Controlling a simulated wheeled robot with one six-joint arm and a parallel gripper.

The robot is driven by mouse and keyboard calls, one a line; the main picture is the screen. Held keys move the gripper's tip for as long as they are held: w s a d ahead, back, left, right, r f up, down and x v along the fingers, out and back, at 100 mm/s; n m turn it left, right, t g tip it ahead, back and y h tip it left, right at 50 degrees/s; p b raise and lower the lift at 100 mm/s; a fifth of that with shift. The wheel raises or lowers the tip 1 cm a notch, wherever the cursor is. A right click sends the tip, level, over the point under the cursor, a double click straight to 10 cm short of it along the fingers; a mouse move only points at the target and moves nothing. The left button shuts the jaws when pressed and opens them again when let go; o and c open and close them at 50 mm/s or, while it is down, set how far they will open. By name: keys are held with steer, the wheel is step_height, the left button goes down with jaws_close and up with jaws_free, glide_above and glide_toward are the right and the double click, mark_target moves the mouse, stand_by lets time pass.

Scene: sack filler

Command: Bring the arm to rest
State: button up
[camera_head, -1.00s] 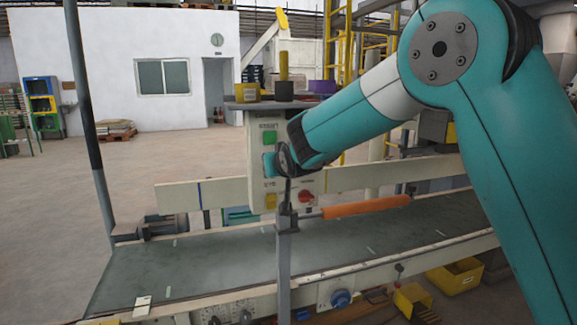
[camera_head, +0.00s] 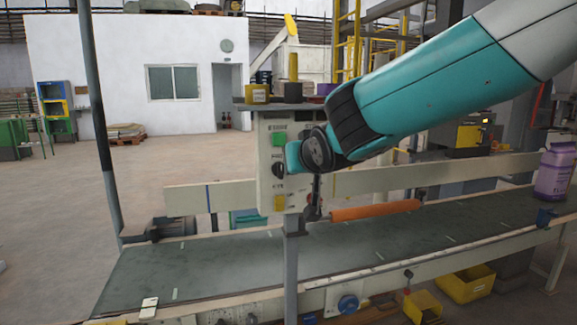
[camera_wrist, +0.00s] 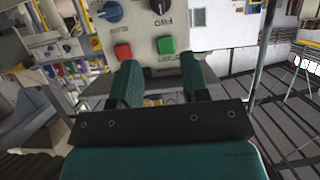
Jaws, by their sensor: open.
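My arm, teal and light grey, reaches in from the upper right in the head view, its wrist (camera_head: 318,150) in front of the pale control panel (camera_head: 270,180). The panel carries a green button (camera_head: 279,139), a dark knob and a yellow button; its right part is hidden behind my wrist. In the wrist view my gripper (camera_wrist: 158,78) has its two dark green fingers apart with nothing between them. The control panel (camera_wrist: 152,45) shows upside down past the fingertips, with a red button (camera_wrist: 122,52) and a green button (camera_wrist: 166,46). I cannot tell the exact gap to it.
A dark conveyor belt (camera_head: 220,265) runs across below the panel, with an orange bar (camera_head: 376,210) above it. A purple sack (camera_head: 555,172) stands at the belt's right end. A grey post (camera_head: 291,270) stands in front. Yellow bins (camera_head: 466,284) lie under the belt. Open floor lies at left.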

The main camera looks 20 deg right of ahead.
steer(key=shift+s, duration=0.1)
steer(key=s+a+n+g+y+p, duration=0.2)
steer(key=s+g+p, duration=0.3)
steer(key=s, duration=1.1)
steer(key=s+a+n+g+y+p, duration=0.2)
steer(key=s+n+g+p, duration=0.3)
steer(key=s, duration=1.2)
steer(key=g, duration=0.3)
steer(key=shift+a+f+g+p, duration=0.25)
steer(key=shift+f+g+p, duration=0.05)
steer(key=shift+s, duration=0.1)
